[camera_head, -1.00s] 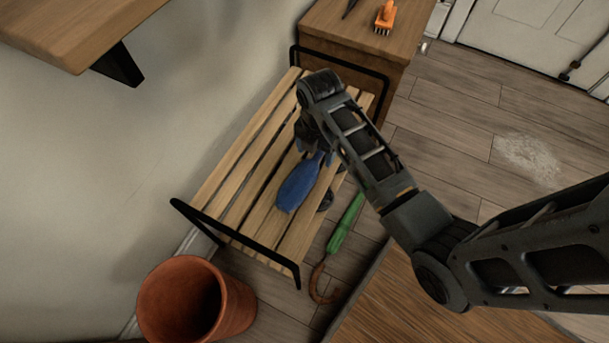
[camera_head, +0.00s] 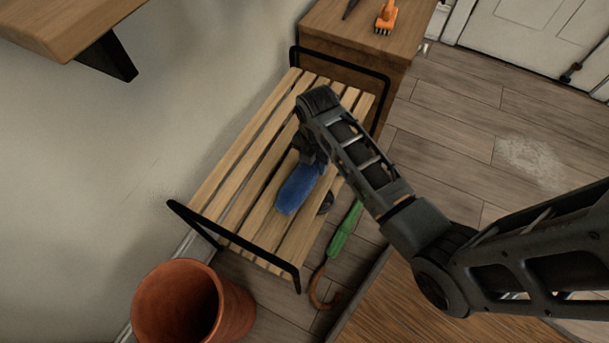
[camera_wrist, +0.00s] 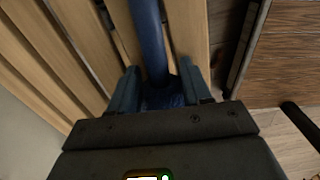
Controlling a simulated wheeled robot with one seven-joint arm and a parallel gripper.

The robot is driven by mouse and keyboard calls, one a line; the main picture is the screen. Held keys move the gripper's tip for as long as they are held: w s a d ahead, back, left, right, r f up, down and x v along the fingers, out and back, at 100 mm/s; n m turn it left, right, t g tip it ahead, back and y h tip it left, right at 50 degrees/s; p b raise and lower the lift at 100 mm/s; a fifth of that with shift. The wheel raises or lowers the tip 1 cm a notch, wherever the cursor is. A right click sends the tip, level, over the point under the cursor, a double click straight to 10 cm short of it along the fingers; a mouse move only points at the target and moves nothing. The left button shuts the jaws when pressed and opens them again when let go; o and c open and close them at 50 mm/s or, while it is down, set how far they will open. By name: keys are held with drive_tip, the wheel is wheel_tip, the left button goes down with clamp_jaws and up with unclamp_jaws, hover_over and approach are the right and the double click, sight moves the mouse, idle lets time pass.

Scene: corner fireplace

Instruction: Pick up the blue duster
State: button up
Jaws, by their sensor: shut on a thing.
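The blue duster (camera_head: 299,188) shows in the head view over the slatted wooden bench (camera_head: 236,165), its wide end toward the lower left. My gripper (camera_head: 316,155) is at the duster's upper end, partly hidden by my own arm. In the wrist view the duster's blue shaft (camera_wrist: 150,45) runs up between the two fingers of my gripper (camera_wrist: 157,88), which are shut on it. Bench slats show behind it. I cannot tell whether the duster still touches the slats.
A terracotta pot (camera_head: 190,305) stands at the bench's near end. A green umbrella (camera_head: 343,232) with a curved brown handle lies beside the bench. A wooden cabinet (camera_head: 345,62) with an orange brush (camera_head: 386,17) stands at the far end. A wooden shelf (camera_head: 65,25) juts out at upper left.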

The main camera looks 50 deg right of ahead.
drive_tip(key=shift+c, duration=1.1)
drive_tip(key=shift+r, duration=0.1)
drive_tip(key=shift+r+p, duration=0.35)
drive_tip(key=shift+r, duration=0.3)
wheel_tip(320, 180, up, 3)
drive_tip(key=shift+r+p, duration=0.1)
drive_tip(key=shift+p, duration=0.6)
drive_tip(key=s+r+p, duration=0.1)
drive_tip(key=s+r, duration=0.1)
drive_tip(key=s, duration=0.1)
drive_tip(key=s+d+r+p, duration=0.1)
drive_tip(key=s+r, duration=0.1)
drive_tip(key=s, duration=0.2)
drive_tip(key=s+d+r+p, duration=0.1)
drive_tip(key=s+r, duration=0.1)
drive_tip(key=s, duration=0.2)
drive_tip(key=shift+s+d+r, duration=0.15)
drive_tip(key=shift+s, duration=0.1)
